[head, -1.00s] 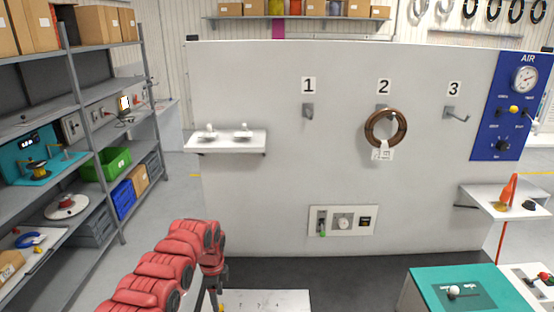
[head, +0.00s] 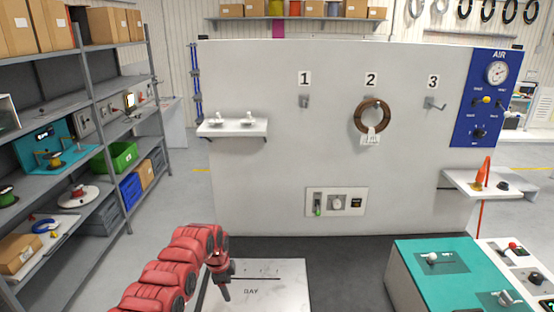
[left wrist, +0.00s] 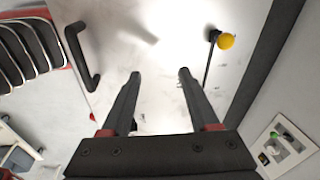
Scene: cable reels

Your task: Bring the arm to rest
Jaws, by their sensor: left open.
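My red left arm comes in from the lower left of the head view. Its dark left gripper (head: 222,287) hangs downward over the left edge of a pale board marked "BAY" (head: 278,290). In the left wrist view the two fingers of the gripper (left wrist: 160,74) are apart, with nothing between them. A whitish, scuffed surface lies beyond them. My right gripper is not in view.
A brown coil (head: 358,118) with a white tag hangs at hook 2 on the white wall panel (head: 260,190). Shelves (head: 95,155) stand at left. A teal-topped bench (head: 412,262) stands at lower right. Dark floor shows between board and bench.

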